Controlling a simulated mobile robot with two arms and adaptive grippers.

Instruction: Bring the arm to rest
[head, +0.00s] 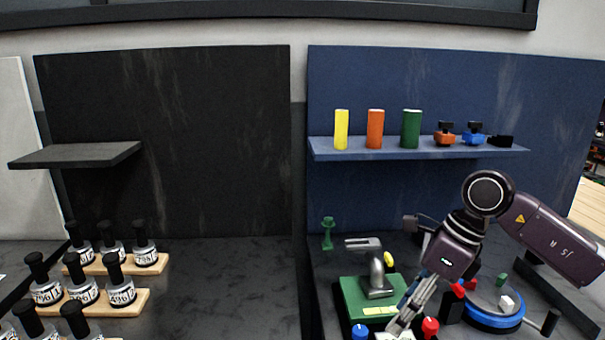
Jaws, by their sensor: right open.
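My right arm comes in from the right side of the head view. Its gripper (402,322) points down and to the left over the blue bench, with its fingers open. No object can be made out between the fingers. The fingertips show in front of the right edge of a green base plate (356,316) that carries a grey bent metal fixture (376,272). I cannot tell whether they touch anything. My left gripper is not in view.
A round blue-rimmed turntable (497,322) with small blocks stands right of the gripper. A red knob (430,327) and a blue knob (360,332) are near the front. Bottles on wooden racks (150,268) stand left; the dark bench middle is clear.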

